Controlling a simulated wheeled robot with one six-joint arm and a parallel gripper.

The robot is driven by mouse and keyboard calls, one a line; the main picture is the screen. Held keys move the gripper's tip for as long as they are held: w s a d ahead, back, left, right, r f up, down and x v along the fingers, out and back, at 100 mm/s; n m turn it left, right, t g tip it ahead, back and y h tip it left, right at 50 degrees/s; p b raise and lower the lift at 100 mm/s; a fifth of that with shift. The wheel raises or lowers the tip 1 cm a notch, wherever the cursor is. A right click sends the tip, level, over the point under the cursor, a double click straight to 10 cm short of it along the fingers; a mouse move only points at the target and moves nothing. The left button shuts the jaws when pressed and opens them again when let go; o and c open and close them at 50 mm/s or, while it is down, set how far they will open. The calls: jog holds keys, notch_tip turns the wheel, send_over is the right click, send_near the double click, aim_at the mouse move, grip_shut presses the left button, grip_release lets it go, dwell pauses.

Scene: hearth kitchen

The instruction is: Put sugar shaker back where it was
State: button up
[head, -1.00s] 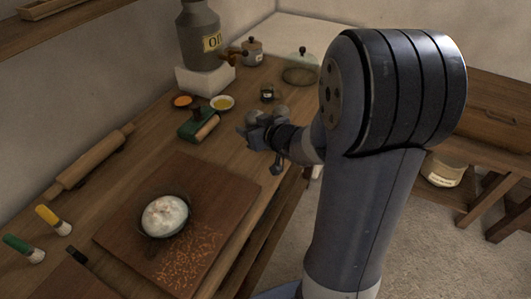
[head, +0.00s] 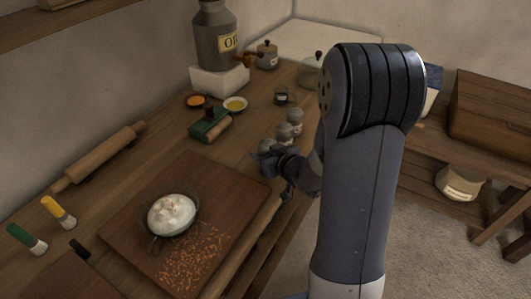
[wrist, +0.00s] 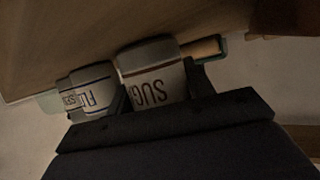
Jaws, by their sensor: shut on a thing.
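The sugar shaker (wrist: 152,84), a pale container with a dark band and the letters "SUG", is between my fingers in the wrist view. My gripper (wrist: 160,100) is shut on it. Another pale labelled shaker (wrist: 90,92) stands close beside it on the left in that view. In the head view my gripper (head: 272,160) is at the counter's right side, near the far right corner of the cutting board. Two grey-topped shakers (head: 290,124) stand just beyond it. My gripper largely hides the held shaker there, and I cannot tell whether its base touches the counter.
The cutting board (head: 125,216) holds a bowl of white powder (head: 173,214) and scattered orange bits. A rolling pin (head: 100,157) lies left.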

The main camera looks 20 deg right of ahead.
jog(key=shift+f, duration=0.2)
jog(key=o, duration=1.1)
jog(key=shift+r, duration=0.1)
jog(key=shift+c, duration=0.2)
jog(key=shift+r, duration=0.1)
jog(key=shift+s+d+r, duration=0.1)
jog(key=shift+s+r, duration=0.05)
jog(key=shift+r, duration=0.05)
jog(key=p+v, duration=0.1)
jog(key=v, duration=1)
jog(key=shift+s+p, duration=0.3)
jog(key=shift+p, duration=0.05)
